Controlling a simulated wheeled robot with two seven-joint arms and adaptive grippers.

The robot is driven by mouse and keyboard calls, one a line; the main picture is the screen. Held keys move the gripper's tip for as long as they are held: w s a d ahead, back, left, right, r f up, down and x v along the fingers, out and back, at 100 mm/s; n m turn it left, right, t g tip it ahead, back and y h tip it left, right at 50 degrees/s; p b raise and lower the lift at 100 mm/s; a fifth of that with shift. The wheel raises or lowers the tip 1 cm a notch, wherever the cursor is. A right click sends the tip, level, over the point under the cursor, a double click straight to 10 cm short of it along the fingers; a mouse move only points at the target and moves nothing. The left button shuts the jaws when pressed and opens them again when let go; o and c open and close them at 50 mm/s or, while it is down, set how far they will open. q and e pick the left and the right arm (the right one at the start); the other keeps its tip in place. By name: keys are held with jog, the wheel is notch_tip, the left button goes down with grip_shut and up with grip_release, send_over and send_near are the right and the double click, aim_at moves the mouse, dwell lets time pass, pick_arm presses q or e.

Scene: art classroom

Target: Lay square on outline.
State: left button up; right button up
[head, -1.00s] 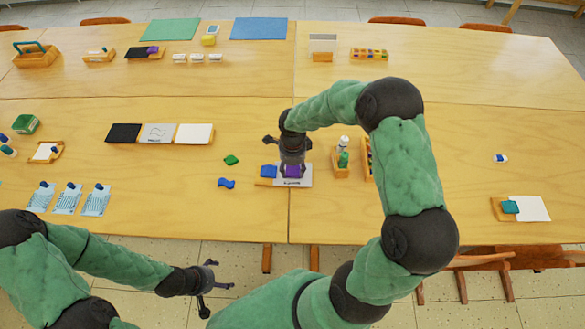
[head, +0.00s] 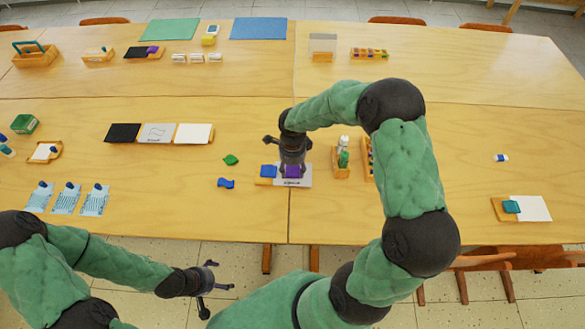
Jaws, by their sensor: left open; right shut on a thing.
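A purple square piece (head: 292,170) is at the fingertips of my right gripper (head: 291,164), over a white card (head: 304,181). The gripper is shut on it from above and hides part of it. Whether the piece touches the card, and the outline on the card, cannot be made out. A blue piece (head: 268,170) is just left of it, at a small orange tray (head: 263,182). My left gripper (head: 219,287) is open and empty, in front of the table edge.
A green piece (head: 231,160) and a blue wavy piece (head: 225,184) lie left of the card. An orange holder with bottles (head: 341,170) stands close on the right. Black, grey and white panels (head: 158,133) lie further left. The table right of my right arm is mostly clear.

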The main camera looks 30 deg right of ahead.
jog(key=shift+b, duration=0.3)
dwell(0.5)
dwell(0.3)
jog(key=o, duration=0.8)
jog(key=shift+o, duration=0.2)
jog(key=shift+o, duration=1.2)
jog(key=shift+r, duration=0.15)
jog(key=shift+r+p, duration=1.75)
jog(key=shift+r, duration=1.1)
